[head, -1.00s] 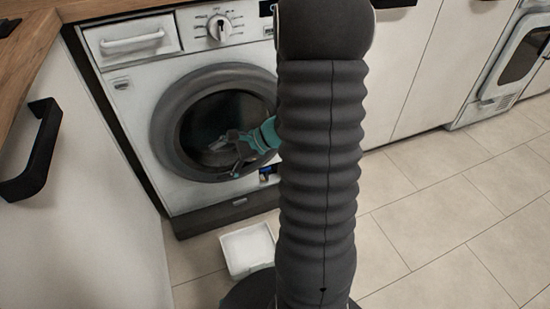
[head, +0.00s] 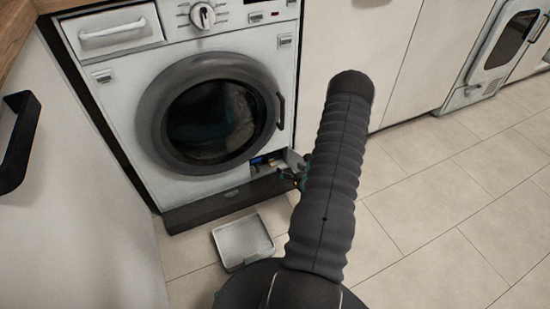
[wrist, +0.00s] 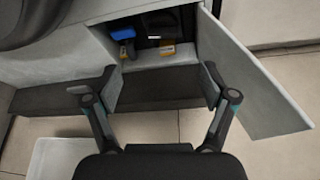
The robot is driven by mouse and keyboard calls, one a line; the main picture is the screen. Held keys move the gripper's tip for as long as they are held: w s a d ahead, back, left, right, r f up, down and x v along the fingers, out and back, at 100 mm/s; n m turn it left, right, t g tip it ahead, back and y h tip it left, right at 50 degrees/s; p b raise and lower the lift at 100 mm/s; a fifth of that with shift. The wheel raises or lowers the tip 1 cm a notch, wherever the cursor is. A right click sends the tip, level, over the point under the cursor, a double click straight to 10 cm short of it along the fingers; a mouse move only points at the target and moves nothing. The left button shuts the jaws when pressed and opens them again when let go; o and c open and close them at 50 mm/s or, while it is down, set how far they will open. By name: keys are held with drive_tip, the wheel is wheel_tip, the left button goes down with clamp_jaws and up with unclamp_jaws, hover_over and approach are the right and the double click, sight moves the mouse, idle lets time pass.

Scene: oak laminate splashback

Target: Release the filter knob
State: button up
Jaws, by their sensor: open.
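The filter knob (wrist: 124,36) is a small blue piece in the opened compartment at the bottom right of the washing machine (head: 100,110). In the head view a small blue spot (head: 257,161) shows in that opening. The compartment's grey flap (wrist: 258,85) stands swung open to the right. My gripper (wrist: 162,85) is open and empty, its two fingers spread in front of and below the opening in the wrist view. The knob lies beyond the fingertips, nearer the left one, with a visible gap. In the head view my arm hides most of the gripper.
A white shallow tray (head: 243,243) lies on the floor in front of the machine, left of my arm. A dark plinth (head: 228,198) runs below the machine. Tiled floor to the right is clear.

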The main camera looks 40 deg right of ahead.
sight(274, 157)
drive_tip(key=x, duration=1.3)
drive_tip(key=shift+w+d+f+b, duration=0.2)
drive_tip(key=shift+w+d+b, duration=0.05)
drive_tip(key=shift+d+b, duration=0.05)
drive_tip(key=shift+c, duration=0.2)
